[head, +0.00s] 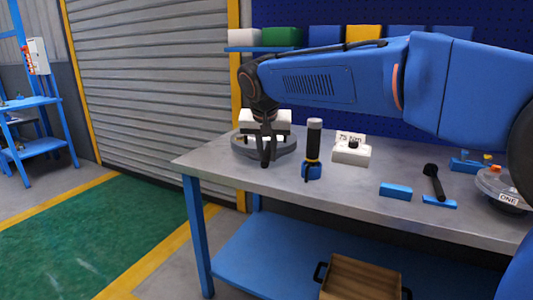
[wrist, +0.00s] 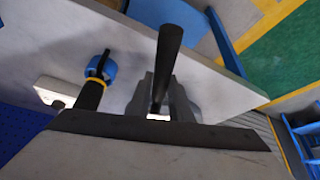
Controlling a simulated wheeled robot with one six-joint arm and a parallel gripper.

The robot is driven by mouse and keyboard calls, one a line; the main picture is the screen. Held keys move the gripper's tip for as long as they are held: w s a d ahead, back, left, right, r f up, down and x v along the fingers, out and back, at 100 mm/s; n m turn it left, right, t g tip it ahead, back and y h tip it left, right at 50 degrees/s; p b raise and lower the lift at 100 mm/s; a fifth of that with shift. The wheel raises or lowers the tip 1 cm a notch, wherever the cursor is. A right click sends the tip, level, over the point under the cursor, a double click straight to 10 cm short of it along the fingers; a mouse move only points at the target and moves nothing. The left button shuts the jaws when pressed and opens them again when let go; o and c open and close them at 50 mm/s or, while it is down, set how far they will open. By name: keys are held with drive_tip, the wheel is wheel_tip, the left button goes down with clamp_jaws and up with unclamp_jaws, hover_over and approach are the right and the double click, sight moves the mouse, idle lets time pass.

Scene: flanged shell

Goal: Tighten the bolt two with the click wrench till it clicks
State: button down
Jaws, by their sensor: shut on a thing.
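My gripper (head: 265,128) is at the left of the workbench, over a grey round flanged shell (head: 246,152). It is shut on a dark bar that looks like the click wrench (head: 265,155). The bar points towards the bench's front edge, and in the wrist view the click wrench (wrist: 168,60) runs up the middle as a black rod. Its working end is hidden by my gripper. Bolt two cannot be made out, so I cannot tell whether the wrench sits on it.
An upright black tool (head: 313,145) with a yellow ring stands in a blue holder close to the right. Beyond are a white box (head: 351,153) marked 75 Nm, a blue block (head: 395,191), a black tool (head: 433,180) and a round part (head: 500,182) labelled ONE.

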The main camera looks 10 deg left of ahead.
drive_tip(key=shift+r, duration=3)
